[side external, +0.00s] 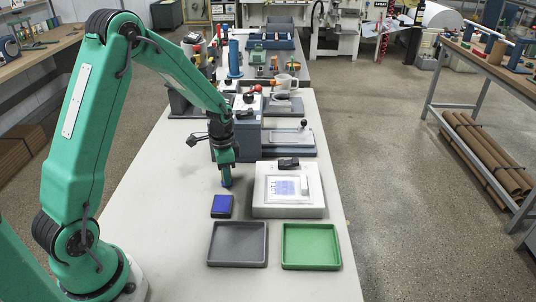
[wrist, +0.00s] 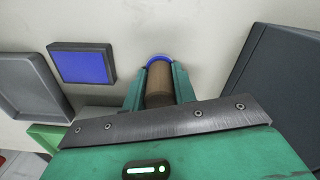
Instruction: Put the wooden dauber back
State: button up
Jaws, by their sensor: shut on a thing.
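My gripper (side external: 226,168) is shut on the wooden dauber (wrist: 158,85), a brown cylinder with a blue end that points down toward the table. In the side view, the dauber's blue end (side external: 226,183) shows just below my fingers, near the table top, behind the blue pad (side external: 222,206) in its dark case. I cannot tell whether the blue end touches the table. The wrist view shows my fingers (wrist: 160,92) on both sides of the dauber, with the blue pad (wrist: 82,65) apart from it to the left.
An empty grey tray (side external: 238,246) and an empty green tray (side external: 311,247) lie at the front. A dark grey machine (side external: 290,151) stands behind. Bare table (side external: 170,210) lies to the left.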

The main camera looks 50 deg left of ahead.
jog(key=shift+f, duration=0.1)
jog(key=o, duration=1)
notch_tip(320, 180, up, 12)
dwell(0.4)
dwell(0.5)
